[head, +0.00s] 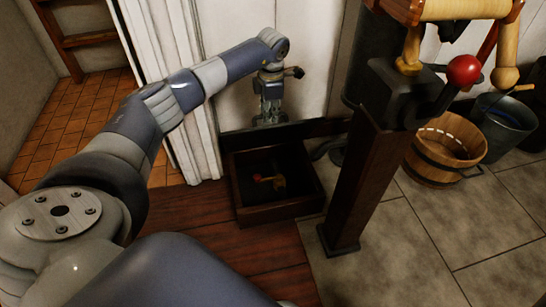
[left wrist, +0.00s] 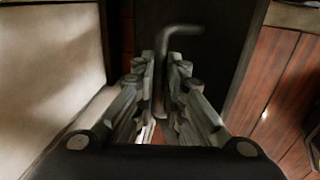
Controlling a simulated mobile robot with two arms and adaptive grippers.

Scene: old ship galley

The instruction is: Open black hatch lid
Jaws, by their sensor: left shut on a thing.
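The black hatch lid (head: 312,131) stands raised along the back edge of a dark wooden hatch box (head: 282,211), whose inside is exposed. In the left wrist view the lid is a black panel (left wrist: 215,60) with a bent grey metal handle (left wrist: 181,30). My left gripper (head: 269,121) is at the lid's upper edge in the head view. In the left wrist view its fingers (left wrist: 165,92) are shut around the handle's straight part. The lid's exact angle is hard to tell. My right gripper is out of view.
A small red-and-yellow object (head: 277,182) lies inside the box. A dark wooden post (head: 365,185) with a red-knobbed lever (head: 463,70) stands to the right. A wooden tub (head: 445,160) and a metal bucket (head: 503,125) stand beyond it. White paneling (head: 165,70) is at left.

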